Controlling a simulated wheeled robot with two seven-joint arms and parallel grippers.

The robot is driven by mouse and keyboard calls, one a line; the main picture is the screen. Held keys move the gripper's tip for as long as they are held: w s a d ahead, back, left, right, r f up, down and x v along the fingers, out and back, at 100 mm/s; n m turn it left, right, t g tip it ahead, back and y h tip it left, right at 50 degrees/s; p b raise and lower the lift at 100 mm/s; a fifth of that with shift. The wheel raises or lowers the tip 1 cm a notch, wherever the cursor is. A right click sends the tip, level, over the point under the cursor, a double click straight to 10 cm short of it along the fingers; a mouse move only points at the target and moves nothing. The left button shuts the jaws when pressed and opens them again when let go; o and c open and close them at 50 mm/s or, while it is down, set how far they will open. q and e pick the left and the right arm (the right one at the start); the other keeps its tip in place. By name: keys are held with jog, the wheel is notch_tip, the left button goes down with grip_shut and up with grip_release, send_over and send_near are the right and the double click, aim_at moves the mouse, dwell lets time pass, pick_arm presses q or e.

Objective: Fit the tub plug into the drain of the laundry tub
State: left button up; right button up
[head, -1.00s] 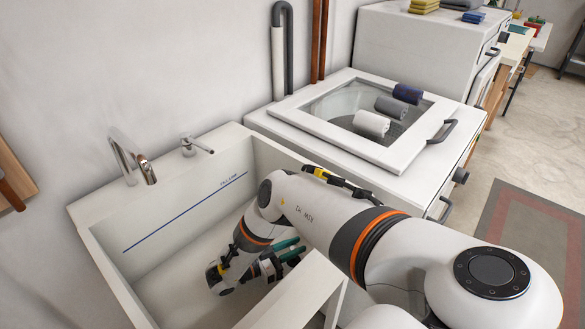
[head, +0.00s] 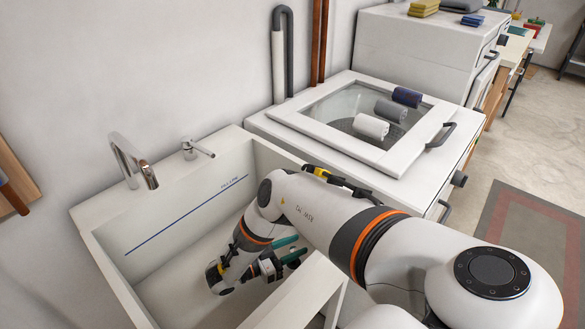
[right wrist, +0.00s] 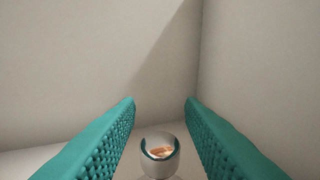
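The white laundry tub (head: 184,275) stands at the left in the head view, with a blue fill line on its back wall. My right arm reaches over its front wall, and my right gripper (head: 290,249) is low inside, towards the right end. Its teal fingers are apart in the right wrist view (right wrist: 162,102). A small, shiny, rounded piece (right wrist: 159,146) with coppery and teal reflections shows between them, with a gap on each side. I cannot tell whether it belongs to the plug or the drain. In the head view, my arm hides part of the tub floor. My left gripper is out of view.
A curved tap (head: 136,163) and a lever handle (head: 198,150) stand on the tub's back ledge. A washer (head: 296,121) with rolled cloths on its glass lid adjoins the tub at right. The tub's front wall lies below my forearm. The left tub floor looks clear.

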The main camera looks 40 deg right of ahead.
jog(key=shift+r, duration=0.4)
jog(key=o, duration=0.6)
jog(key=shift+c, duration=0.2)
jog(key=shift+a, duration=0.1)
